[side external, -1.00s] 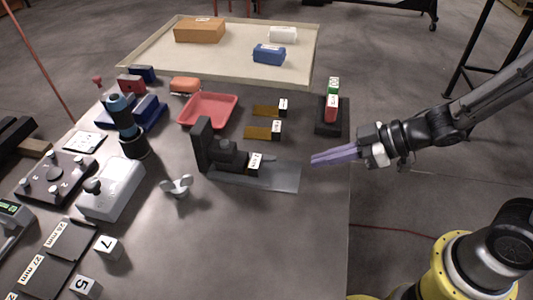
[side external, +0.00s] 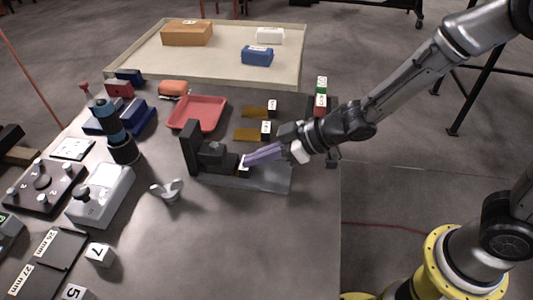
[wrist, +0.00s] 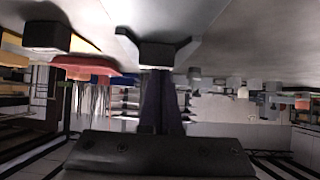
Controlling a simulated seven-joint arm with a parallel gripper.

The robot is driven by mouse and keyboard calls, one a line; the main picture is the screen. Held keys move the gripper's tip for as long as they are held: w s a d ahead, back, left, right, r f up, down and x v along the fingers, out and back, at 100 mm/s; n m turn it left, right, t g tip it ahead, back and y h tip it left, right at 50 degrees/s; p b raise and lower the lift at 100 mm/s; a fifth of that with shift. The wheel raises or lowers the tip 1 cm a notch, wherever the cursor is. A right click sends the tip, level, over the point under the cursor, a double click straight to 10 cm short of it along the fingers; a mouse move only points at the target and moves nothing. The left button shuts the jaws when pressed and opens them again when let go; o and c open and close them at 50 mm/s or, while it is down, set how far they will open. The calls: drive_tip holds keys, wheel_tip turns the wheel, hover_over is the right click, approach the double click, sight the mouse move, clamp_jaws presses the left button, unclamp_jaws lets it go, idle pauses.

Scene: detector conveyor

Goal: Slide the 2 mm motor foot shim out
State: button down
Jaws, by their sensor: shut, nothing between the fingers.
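A dark motor (side external: 215,155) sits against an upright black bracket (side external: 190,148) on a grey base plate (side external: 270,178). A small white-topped tag block (side external: 243,170) stands at the motor's right foot; its marking is unreadable and the thin shim at the foot cannot be made out. My gripper (side external: 248,160) has its purple fingers together, tips at the tag block from the right and partly covering it. Contact cannot be told. In the wrist view my gripper's dark fingers (wrist: 160,90) point at a dark block (wrist: 160,52).
Two brass strips with numbered tags, one nearer (side external: 248,134) and one farther (side external: 255,112), lie behind the motor. A red tray (side external: 197,113) is behind it, and a silver wing-shaped part (side external: 168,190) in front. A large beige tray (side external: 220,72) is at the back. The front right tabletop is clear.

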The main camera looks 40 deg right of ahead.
drive_tip(key=shift+s+d+f, duration=0.1)
drive_tip(key=shift+f, duration=0.25)
drive_tip(key=s+d, duration=0.5)
drive_tip(key=shift+s+d+f, duration=0.1)
drive_tip(key=shift+s+d, duration=0.25)
drive_tip(key=shift+r, duration=0.2)
drive_tip(key=shift+r, duration=0.85)
drive_tip(key=s+d, duration=0.8)
drive_tip(key=shift+s+d, duration=0.2)
